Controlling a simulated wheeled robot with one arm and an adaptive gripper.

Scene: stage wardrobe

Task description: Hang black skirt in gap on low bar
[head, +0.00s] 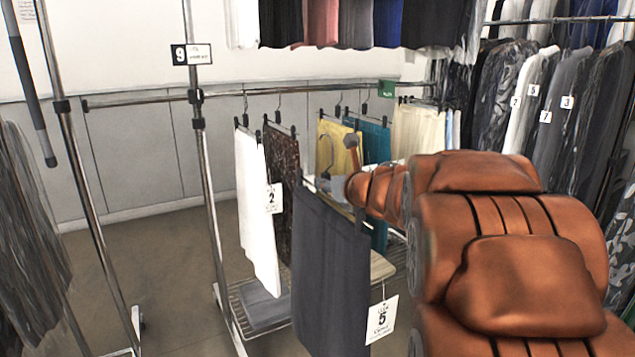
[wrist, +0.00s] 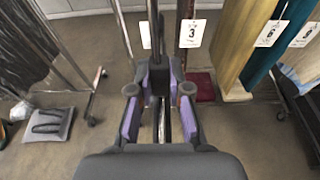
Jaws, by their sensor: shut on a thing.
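The black skirt (head: 330,265), dark grey in this light, hangs upright from a clip hanger (head: 325,155) in the head view, with a white tag 5 (head: 382,319) at its lower right. My gripper (wrist: 159,80) is shut on the hanger in the wrist view; in the head view its grip is largely hidden by my arm and the hanger. The low bar (head: 150,98) runs behind the skirt.
A chrome upright (head: 205,170) with a sign 9 stands left of the hanging skirts. A wire shelf (head: 240,300) lies below with a folded grey cloth (head: 264,308). Garments hang on a higher bar above and on a rack at right. Bare floor lies at left.

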